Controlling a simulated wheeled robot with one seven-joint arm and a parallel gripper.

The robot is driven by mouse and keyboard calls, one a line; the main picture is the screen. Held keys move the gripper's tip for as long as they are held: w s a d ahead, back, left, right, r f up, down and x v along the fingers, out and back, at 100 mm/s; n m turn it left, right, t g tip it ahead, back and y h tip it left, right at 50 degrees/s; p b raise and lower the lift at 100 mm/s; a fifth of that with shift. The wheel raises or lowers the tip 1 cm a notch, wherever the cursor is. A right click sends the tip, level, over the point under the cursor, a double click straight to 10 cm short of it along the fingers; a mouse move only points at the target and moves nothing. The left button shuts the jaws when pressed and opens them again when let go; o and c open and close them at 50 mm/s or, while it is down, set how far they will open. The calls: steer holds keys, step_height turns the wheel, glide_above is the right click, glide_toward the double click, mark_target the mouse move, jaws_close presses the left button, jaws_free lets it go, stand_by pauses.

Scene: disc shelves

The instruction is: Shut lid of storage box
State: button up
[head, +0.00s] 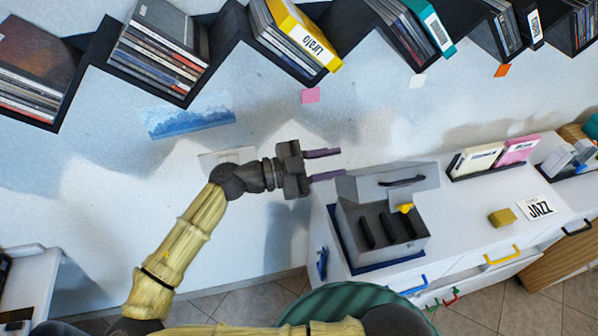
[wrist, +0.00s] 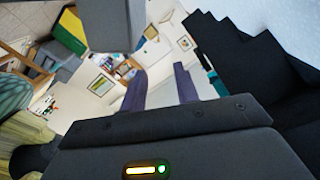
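The grey storage box (head: 349,222) stands on a white cabinet top, on a dark blue mat. Its lid (head: 360,186) is raised along the back edge, with a dark handle (head: 402,181). Several dark upright items (head: 389,229) and a small yellow thing (head: 406,208) show in the open box. My gripper (head: 332,164) is open and empty, just left of the lid in the head view. Its lower finger appears close to the lid's left corner; I cannot tell if they touch. In the wrist view the fingers (wrist: 161,88) are apart, and a grey block, perhaps the lid (wrist: 110,25), fills the top.
Zigzag black shelves (head: 232,22) of discs hang on the wall above. To the right on the cabinet are disc racks (head: 495,158), a yellow block (head: 502,217) and a JAZZ card (head: 537,207). A green striped round thing (head: 340,303) is in front.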

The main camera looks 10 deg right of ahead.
steer(key=a+b, duration=0.1)
steer(key=a, duration=0.5)
steer(key=shift+s+a, duration=0.25)
steer(key=shift+s, duration=0.1)
